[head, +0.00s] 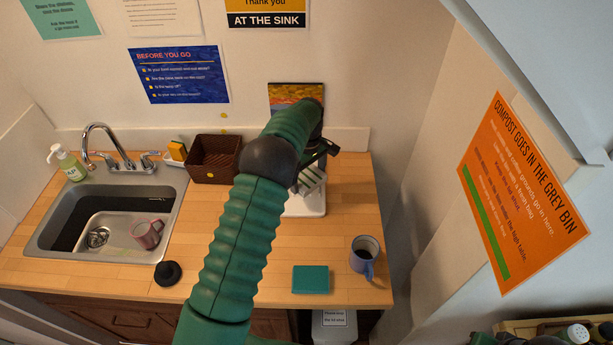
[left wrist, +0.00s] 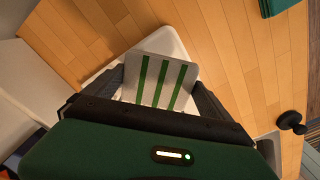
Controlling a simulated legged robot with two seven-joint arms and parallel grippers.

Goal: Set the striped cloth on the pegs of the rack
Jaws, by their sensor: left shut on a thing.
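My left gripper (head: 322,158) is above the back right of the wooden counter, partly hidden by its own arm. In the left wrist view its two fingers (left wrist: 162,88) are on either side of the striped cloth (left wrist: 160,80), which is white with green stripes and hangs as a flat panel. The cloth also shows in the head view (head: 311,180), just below the gripper. A white rack base (head: 308,208) lies below the cloth; its rounded corner shows in the left wrist view (left wrist: 170,38). The pegs cannot be made out.
A brown basket (head: 212,160) stands left of my arm, beyond it the sink (head: 48,240) with a pink mug (head: 148,234). A teal flat block (head: 311,280) and a blue mug (head: 363,260) are in front.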

